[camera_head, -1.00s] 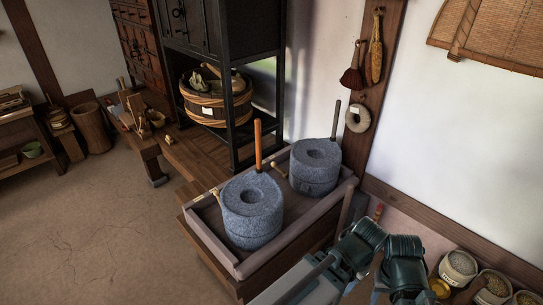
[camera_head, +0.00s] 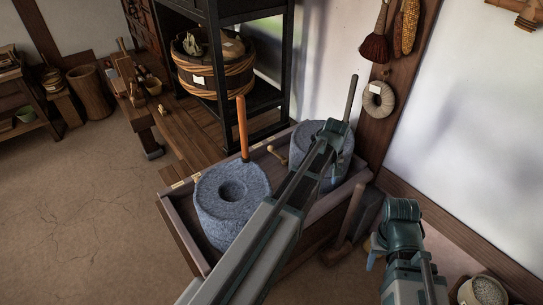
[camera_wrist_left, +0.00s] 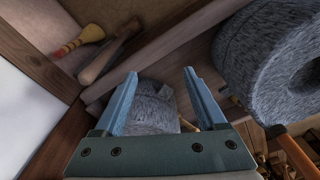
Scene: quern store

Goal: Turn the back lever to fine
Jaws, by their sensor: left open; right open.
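The back quern (camera_head: 325,168) is a grey round stone with a dark upright handle (camera_head: 351,97). A small brass-coloured lever (camera_head: 277,154) projects at its left, by the trough's back edge. My left gripper (camera_wrist_left: 165,92) is open, its two blue fingers apart with grey stone between and beyond them in the left wrist view. A brass-coloured piece (camera_wrist_left: 188,125) shows near the right finger, partly hidden by my gripper. In the head view my left arm crosses in front of the back quern and hides part of it. My right gripper (camera_head: 374,258) is open and empty, at the right, away from the querns.
The front quern (camera_head: 207,208) with an orange handle (camera_head: 242,128) stands in the same wooden trough (camera_head: 172,222). A black shelf frame with a banded tub (camera_head: 205,72) is behind. The wall is close on the right. A sack of grain (camera_head: 482,292) stands at lower right.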

